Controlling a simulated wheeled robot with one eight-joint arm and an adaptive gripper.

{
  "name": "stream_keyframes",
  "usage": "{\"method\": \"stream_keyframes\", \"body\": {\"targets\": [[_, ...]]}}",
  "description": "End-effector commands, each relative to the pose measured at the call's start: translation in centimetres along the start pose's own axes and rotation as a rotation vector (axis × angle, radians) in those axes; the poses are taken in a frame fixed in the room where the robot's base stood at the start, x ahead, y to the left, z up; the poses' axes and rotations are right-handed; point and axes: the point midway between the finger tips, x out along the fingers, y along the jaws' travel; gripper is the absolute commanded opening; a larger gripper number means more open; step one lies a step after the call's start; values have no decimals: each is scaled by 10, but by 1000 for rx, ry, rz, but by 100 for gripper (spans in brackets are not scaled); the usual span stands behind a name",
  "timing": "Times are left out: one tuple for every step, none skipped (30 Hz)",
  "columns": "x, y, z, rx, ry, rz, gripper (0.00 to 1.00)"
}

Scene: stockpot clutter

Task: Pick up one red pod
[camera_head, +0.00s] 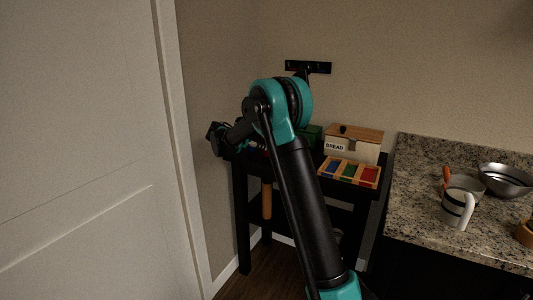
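In the head view, a shallow wooden tray (337,181) on the dark side table has narrow sections of red, green and blue. I cannot make out single pods at this size. My gripper (215,138) is at the left end of my arm, in front of the wall and left of the tray, well apart from it. It is small and dark here, so its fingers and anything between them cannot be made out.
A white bread box (351,151) with a wooden lid stands behind the tray. A white door (80,150) fills the left. My arm hides part of the dark table (368,200).

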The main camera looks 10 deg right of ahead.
Motion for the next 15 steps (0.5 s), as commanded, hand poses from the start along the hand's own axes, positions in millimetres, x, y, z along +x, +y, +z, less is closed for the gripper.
{"method": "stream_keyframes", "body": {"targets": [[11,-1,0,1,0,-3,62],[15,-1,0,1,0,-3,62],[21,0,0,0,0,-2,62],[25,0,0,0,0,-2,62],[28,-1,0,0,0,-1,62],[32,-1,0,1,0,-1,62],[33,-1,0,1,1,-1,62],[35,-1,0,1,1,-1,62],[36,0,0,1,1,-1,62],[37,0,-1,1,1,-1,62],[38,0,-1,1,1,-1,62],[40,0,-1,1,1,-1,62],[42,0,-1,1,1,-1,62],[44,0,-2,1,1,-1,62],[48,0,-2,1,1,-1,62]]}}
